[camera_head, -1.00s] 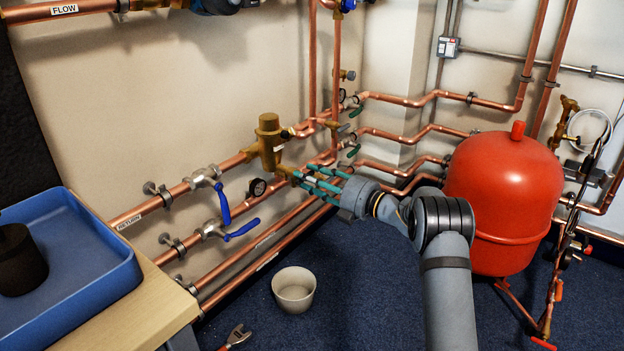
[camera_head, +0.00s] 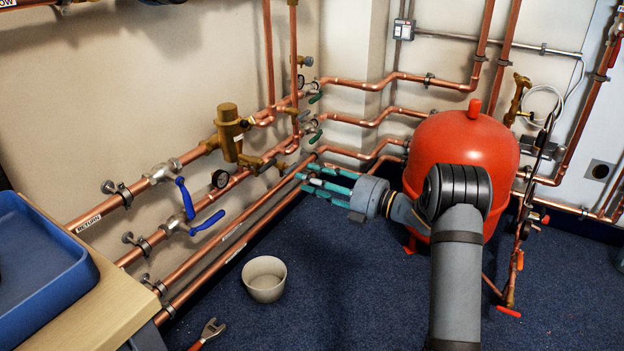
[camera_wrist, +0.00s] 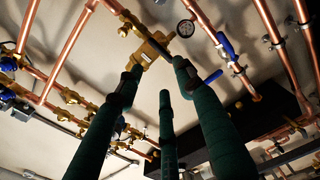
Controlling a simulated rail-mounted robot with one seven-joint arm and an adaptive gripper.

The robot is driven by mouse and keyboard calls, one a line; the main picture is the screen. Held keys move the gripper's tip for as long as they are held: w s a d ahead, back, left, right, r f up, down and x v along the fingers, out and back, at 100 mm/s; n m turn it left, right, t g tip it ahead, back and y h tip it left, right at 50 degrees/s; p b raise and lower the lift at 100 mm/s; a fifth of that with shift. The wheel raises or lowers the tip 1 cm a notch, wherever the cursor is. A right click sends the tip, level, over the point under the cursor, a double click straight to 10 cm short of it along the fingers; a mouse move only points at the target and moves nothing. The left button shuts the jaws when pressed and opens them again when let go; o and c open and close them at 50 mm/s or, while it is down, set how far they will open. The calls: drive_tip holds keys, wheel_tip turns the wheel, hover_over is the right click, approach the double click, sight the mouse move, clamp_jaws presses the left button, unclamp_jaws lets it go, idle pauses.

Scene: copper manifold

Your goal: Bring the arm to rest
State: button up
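My gripper (camera_head: 325,184) shows in the head view in front of the copper pipes, with its green fingers pointing left toward the wall. The fingers are spread apart with nothing between them. In the wrist view the green fingers (camera_wrist: 167,125) reach up toward a brass fitting (camera_wrist: 147,50), with gaps between them. In the head view the brass body (camera_head: 229,132) sits on the upper pipe, up and left of the gripper. Whether any finger touches a pipe is hard to tell, but the gripper looks apart from them.
A red tank (camera_head: 462,150) stands close behind my arm. A pale bucket (camera_head: 264,279) and a wrench (camera_head: 209,332) lie on the blue floor. A blue tray (camera_head: 40,270) sits on a wooden bench (camera_head: 112,305) at left. Blue-handled valves (camera_head: 185,198) project from the pipes.

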sight(270, 166)
drive_tip(key=x, duration=1.2)
drive_tip(key=shift+a+f+n+b, duration=0.1)
drive_tip(key=shift+f+n+b, duration=0.1)
drive_tip(key=shift+n+b, duration=0.3)
drive_tip(key=shift+r+n+b, duration=0.25)
drive_tip(key=shift+n+b, duration=0.2)
drive_tip(key=shift+n, duration=0.15)
